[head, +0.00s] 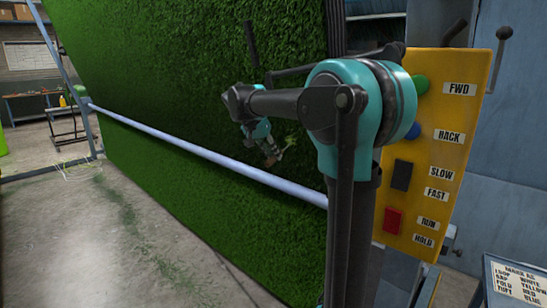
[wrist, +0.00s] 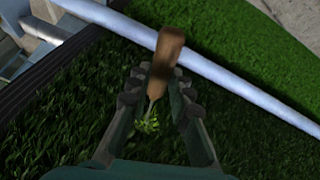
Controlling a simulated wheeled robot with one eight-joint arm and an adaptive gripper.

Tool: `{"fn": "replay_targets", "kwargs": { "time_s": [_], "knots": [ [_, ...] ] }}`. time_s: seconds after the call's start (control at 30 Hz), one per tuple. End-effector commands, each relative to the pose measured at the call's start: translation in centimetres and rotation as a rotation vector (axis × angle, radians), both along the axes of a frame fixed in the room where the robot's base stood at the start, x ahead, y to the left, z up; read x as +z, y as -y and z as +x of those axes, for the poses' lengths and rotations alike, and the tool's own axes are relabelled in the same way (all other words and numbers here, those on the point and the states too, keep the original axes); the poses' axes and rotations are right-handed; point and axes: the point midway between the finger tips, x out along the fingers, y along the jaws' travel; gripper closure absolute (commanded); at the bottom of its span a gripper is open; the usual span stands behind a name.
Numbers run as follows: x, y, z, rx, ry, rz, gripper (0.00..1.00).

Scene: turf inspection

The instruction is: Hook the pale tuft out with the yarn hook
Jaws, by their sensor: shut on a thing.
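My gripper (wrist: 158,88) is shut on the yarn hook, holding it by its brown wooden handle (wrist: 167,57). The hook's thin metal shank runs down between the fingers towards the pale tuft (wrist: 149,125), a light yellow-green clump on the darker turf. The shank's tip meets or overlaps the tuft in the wrist view; I cannot tell whether it has caught it. In the head view my gripper (head: 262,140) is close to the turf face, with the handle (head: 271,159) below it and the pale tuft (head: 290,141) just to its right.
The green turf (head: 190,80) hangs as a steep sheet, crossed by a pale metal bar (head: 200,150) close below my gripper. A yellow control panel (head: 452,130) with buttons and labels stands at right. A colour-marking sign (head: 517,280) is at lower right. Concrete floor lies open at left.

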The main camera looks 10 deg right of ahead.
Motion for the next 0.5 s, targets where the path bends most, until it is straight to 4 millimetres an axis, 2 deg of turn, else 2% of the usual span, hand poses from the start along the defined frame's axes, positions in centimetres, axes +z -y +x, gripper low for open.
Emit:
{"fn": "replay_targets", "kwargs": {
  "time_s": [0.5],
  "knots": [
    [1.9,-0.3,-0.2,0.0,0.0,0.0,1.0]
  ]
}}
